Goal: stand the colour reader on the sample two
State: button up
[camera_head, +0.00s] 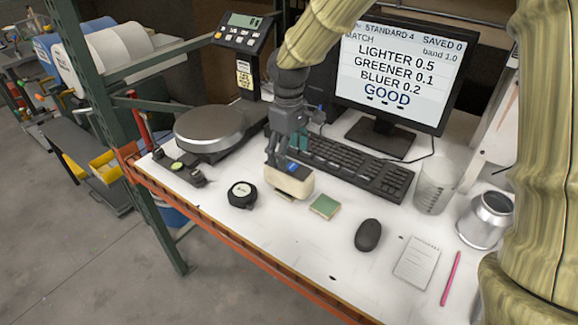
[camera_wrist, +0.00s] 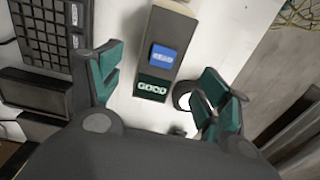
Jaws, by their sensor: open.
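The colour reader (camera_head: 289,181) is a cream, block-shaped device standing on the white bench. In the wrist view the reader (camera_wrist: 162,48) shows a blue button and a small screen reading GOOD. My gripper (camera_head: 287,153) is over the reader. In the wrist view its green-padded fingers (camera_wrist: 163,72) are open, one on each side of the reader, with visible gaps. A green square sample (camera_head: 324,206) lies just right of the reader, apart from it. I cannot read a number on it. What lies under the reader is hidden.
The monitor (camera_head: 402,75) reads STANDARD 4, SAVED 0, GOOD. A keyboard (camera_head: 350,168) lies behind the reader, a round black tape-like object (camera_head: 241,194) left. A mouse (camera_head: 368,235), notepad (camera_head: 416,262), pink pen (camera_head: 450,278), beaker (camera_head: 434,187) and metal can (camera_head: 486,220) stand right.

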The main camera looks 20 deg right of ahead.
jog(key=shift+r, duration=1.9)
